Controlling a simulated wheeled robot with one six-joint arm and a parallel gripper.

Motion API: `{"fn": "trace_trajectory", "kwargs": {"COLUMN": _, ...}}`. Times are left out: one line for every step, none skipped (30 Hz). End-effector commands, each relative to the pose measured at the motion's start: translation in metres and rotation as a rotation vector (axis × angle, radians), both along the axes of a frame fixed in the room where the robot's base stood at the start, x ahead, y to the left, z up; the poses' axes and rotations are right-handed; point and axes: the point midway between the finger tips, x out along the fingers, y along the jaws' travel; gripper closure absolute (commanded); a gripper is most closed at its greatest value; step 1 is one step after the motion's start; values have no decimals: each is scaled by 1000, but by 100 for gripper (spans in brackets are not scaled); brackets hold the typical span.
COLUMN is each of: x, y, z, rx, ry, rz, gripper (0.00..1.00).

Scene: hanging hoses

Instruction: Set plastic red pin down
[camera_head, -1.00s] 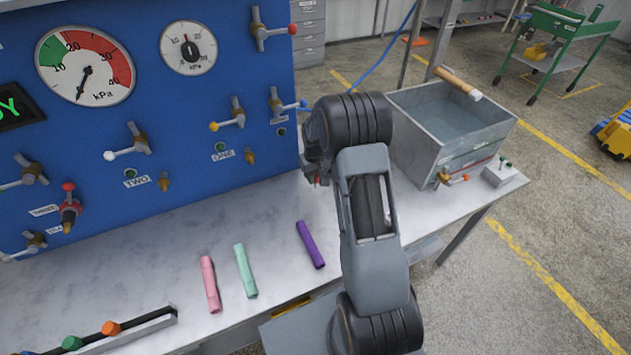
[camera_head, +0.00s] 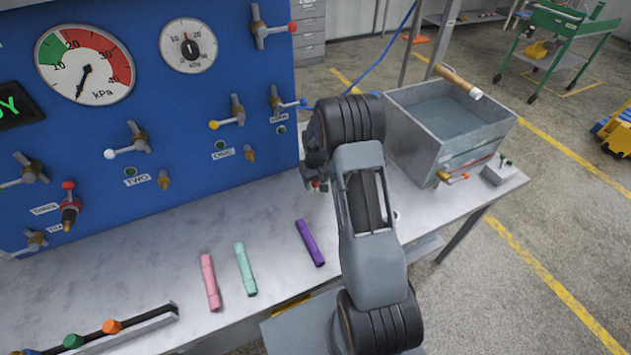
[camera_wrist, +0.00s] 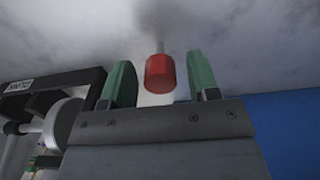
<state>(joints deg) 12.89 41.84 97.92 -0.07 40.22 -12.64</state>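The red pin (camera_wrist: 160,74) shows in the wrist view as a red cylinder with a thin grey shaft reaching toward the pale tabletop. It sits between the two green fingertips of my gripper (camera_wrist: 160,85). There is a visible gap on each side, so the fingers are open around it and not pressing on it. I cannot tell for sure whether the shaft touches the tabletop. In the head view my gripper (camera_head: 313,181) is low over the bench beside the blue panel, mostly hidden behind my arm. Only a small red spot shows there.
The blue gauge panel (camera_head: 110,130) with valves stands close to my gripper. Pink (camera_head: 210,282), mint (camera_head: 245,269) and purple (camera_head: 310,243) hoses lie on the grey-white bench (camera_head: 170,240). A metal tank (camera_head: 420,140) stands to the right. A rack (camera_head: 125,332) with coloured knobs is at front left.

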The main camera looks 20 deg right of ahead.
Motion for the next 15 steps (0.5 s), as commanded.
{"fn": "trace_trajectory", "kwargs": {"x": 0, "y": 0, "z": 0, "rx": 0, "ry": 0, "rz": 0, "gripper": 45}}
{"fn": "trace_trajectory", "kwargs": {"x": 0, "y": 0, "z": 0, "rx": 0, "ry": 0, "rz": 0, "gripper": 45}}
{"fn": "trace_trajectory", "kwargs": {"x": 0, "y": 0, "z": 0, "rx": 0, "ry": 0, "rz": 0, "gripper": 45}}
{"fn": "trace_trajectory", "kwargs": {"x": 0, "y": 0, "z": 0, "rx": 0, "ry": 0, "rz": 0, "gripper": 45}}
{"fn": "trace_trajectory", "kwargs": {"x": 0, "y": 0, "z": 0, "rx": 0, "ry": 0, "rz": 0, "gripper": 45}}
{"fn": "trace_trajectory", "kwargs": {"x": 0, "y": 0, "z": 1, "rx": 0, "ry": 0, "rz": 0, "gripper": 45}}
{"fn": "trace_trajectory", "kwargs": {"x": 0, "y": 0, "z": 2, "rx": 0, "ry": 0, "rz": 0, "gripper": 45}}
{"fn": "trace_trajectory", "kwargs": {"x": 0, "y": 0, "z": 3, "rx": 0, "ry": 0, "rz": 0, "gripper": 45}}
{"fn": "trace_trajectory", "kwargs": {"x": 0, "y": 0, "z": 6, "rx": 0, "ry": 0, "rz": 0, "gripper": 45}}
{"fn": "trace_trajectory", "kwargs": {"x": 0, "y": 0, "z": 7, "rx": 0, "ry": -2, "rz": 0, "gripper": 45}}
{"fn": "trace_trajectory", "kwargs": {"x": 1, "y": 0, "z": 10, "rx": -1, "ry": -3, "rz": 0, "gripper": 45}}
{"fn": "trace_trajectory", "kwargs": {"x": 1, "y": 0, "z": 15, "rx": -1, "ry": -5, "rz": 0, "gripper": 45}}
{"fn": "trace_trajectory", "kwargs": {"x": 1, "y": 0, "z": 20, "rx": -1, "ry": -4, "rz": 0, "gripper": 45}}
{"fn": "trace_trajectory", "kwargs": {"x": 1, "y": 0, "z": 26, "rx": -1, "ry": -5, "rz": 0, "gripper": 45}}
{"fn": "trace_trajectory", "kwargs": {"x": 1, "y": 0, "z": 33, "rx": -1, "ry": -5, "rz": 0, "gripper": 45}}
